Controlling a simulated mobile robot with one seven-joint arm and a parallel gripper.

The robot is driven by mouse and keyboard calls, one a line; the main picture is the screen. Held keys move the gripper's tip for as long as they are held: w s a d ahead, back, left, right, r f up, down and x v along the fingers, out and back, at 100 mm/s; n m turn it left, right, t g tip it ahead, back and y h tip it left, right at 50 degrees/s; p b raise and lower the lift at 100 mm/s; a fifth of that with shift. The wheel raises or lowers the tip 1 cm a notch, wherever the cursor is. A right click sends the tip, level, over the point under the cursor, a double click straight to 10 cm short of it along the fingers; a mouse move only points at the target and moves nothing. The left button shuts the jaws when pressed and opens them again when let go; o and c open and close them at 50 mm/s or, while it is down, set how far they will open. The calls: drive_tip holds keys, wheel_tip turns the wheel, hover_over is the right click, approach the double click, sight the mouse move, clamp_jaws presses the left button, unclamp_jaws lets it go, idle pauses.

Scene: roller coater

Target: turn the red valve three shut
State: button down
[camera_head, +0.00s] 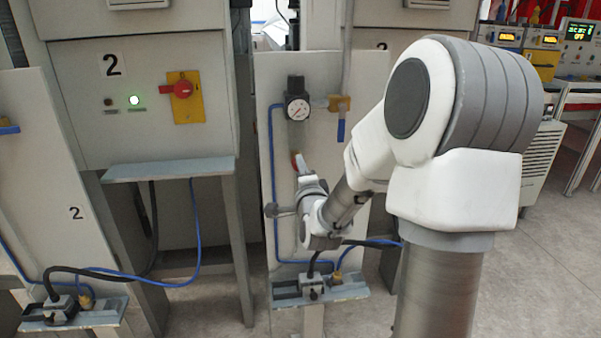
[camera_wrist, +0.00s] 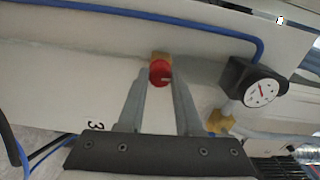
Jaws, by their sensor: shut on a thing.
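The red valve (camera_wrist: 160,71) is a small round red knob on a brass fitting, on the pale panel marked 3 in the wrist view. My gripper (camera_wrist: 161,82) has one finger on each side of the knob and is shut on it. The knob's exact turn cannot be told.
A dark pressure gauge (camera_head: 298,110) sits above the valve, with a blue-handled lever (camera_head: 341,131) to its right. A blue hose (camera_head: 271,170) runs down the panel. A grey ledge (camera_head: 350,286) sticks out below my wrist. A red switch (camera_head: 182,89) is on the left cabinet.

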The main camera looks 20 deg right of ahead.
drive_tip(key=shift+r+m, duration=0.1)
drive_tip(key=shift+m, duration=0.4)
drive_tip(key=c, duration=0.6)
unclamp_jaws()
